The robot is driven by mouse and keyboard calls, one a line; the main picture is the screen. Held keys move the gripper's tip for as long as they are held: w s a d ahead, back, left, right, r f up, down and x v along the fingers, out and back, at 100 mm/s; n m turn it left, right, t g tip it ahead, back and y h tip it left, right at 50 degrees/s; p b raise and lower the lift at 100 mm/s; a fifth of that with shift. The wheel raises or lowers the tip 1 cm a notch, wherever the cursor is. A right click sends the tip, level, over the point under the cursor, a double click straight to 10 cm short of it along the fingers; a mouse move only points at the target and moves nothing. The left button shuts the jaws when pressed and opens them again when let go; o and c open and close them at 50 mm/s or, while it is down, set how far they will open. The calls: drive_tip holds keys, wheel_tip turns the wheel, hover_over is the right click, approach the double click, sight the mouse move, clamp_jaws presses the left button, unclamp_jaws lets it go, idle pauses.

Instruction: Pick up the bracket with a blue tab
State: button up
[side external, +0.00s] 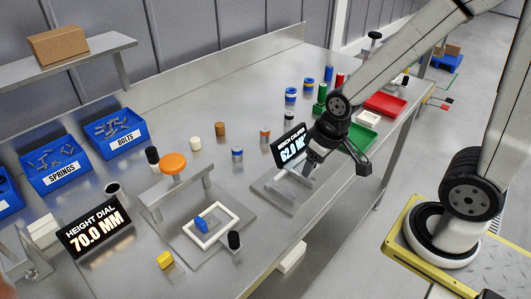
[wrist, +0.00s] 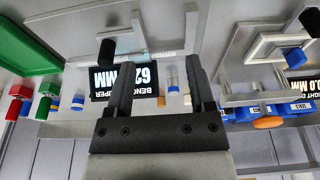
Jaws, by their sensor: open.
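The bracket with a blue tab is a white rectangular frame (side external: 234,219) with a blue block (side external: 201,224) at its left side. It lies on the grey plate of the height dial stand (side external: 186,258), left of centre in the side view. The frame shows at the upper right of the wrist view (wrist: 262,47), with its blue tab (wrist: 295,54). My gripper (side external: 308,166) is over the bench caliper (side external: 283,193), to the right of the bracket and apart from it. In the wrist view its fingers (wrist: 161,62) are spread, with nothing visibly held between them.
An orange-knobbed stand (side external: 173,164) rises behind the bracket. The height dial display (side external: 95,226) stands left, and the caliper display (side external: 290,147) is beside my gripper. Blue bins (side external: 116,132), several cylinders and a red tray (side external: 385,104) stand farther away.

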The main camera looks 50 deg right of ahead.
drive_tip(key=shift+o, duration=1.1)
drive_tip(key=m+g+y, duration=0.3)
drive_tip(key=m+y, duration=0.2)
drive_tip(key=m, duration=1.3)
approach(201, 219)
drive_tip(key=a+x, duration=0.1)
drive_tip(key=x, duration=0.1)
drive_tip(key=shift+s+d+f, duration=0.1)
drive_tip(key=shift+d, duration=0.05)
drive_tip(key=shift+f, duration=0.1)
drive_tip(key=shift+x, duration=1.2)
drive_tip(key=shift+f, duration=0.1)
